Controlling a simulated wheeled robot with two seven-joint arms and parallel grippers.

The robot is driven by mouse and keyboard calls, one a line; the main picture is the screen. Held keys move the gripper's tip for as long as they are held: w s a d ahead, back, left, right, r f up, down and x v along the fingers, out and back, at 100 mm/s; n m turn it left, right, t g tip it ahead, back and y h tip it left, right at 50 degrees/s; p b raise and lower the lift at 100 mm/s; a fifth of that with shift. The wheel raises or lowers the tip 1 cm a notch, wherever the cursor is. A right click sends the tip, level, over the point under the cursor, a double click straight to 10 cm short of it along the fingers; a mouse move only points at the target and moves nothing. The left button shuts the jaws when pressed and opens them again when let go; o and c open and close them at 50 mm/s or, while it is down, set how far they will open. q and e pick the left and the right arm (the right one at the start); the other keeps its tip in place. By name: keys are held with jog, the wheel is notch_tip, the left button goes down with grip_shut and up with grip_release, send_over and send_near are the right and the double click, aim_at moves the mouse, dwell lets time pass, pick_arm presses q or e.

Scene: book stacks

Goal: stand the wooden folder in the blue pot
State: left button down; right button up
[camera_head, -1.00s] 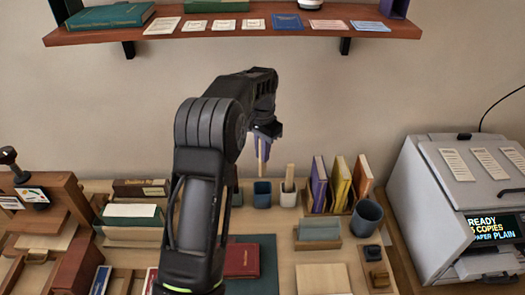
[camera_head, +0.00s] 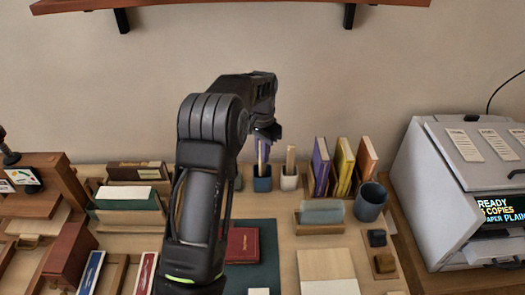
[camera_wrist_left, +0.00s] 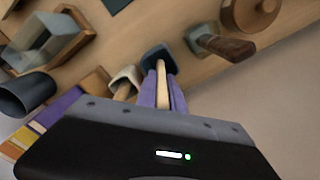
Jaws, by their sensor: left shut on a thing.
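My left gripper (camera_head: 265,138) is shut on the wooden folder (camera_head: 261,157), a pale slim stick held upright and pointing down. The blue pot (camera_head: 262,184) is directly below the gripper. In the head view the folder's lower end overlaps the pot's mouth and seems to be just inside it. In the left wrist view the folder (camera_wrist_left: 162,86) lies between the purple fingers, and its tip meets the opening of the blue pot (camera_wrist_left: 157,57). The depth inside is hidden. My right gripper is not in view.
A white pot (camera_head: 289,183) with a wooden stick stands close to the right. A dark pot (camera_head: 238,183) is partly hidden by my arm on the left. Upright books (camera_head: 342,167) and a grey-blue cup (camera_head: 370,203) stand further right. A shelf (camera_head: 230,4) runs above.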

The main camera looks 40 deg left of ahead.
pick_arm(q)
jog(key=shift+f+b, duration=0.4)
jog(key=shift+f, duration=0.55)
jog(key=c, duration=1.4)
grip_release()
jog(key=shift+o, duration=0.2)
notch_tip(320, 180, up, 8)
jog(key=shift+f+b, duration=0.1)
jog(key=shift+b, duration=0.45)
jog(key=shift+s, duration=0.1)
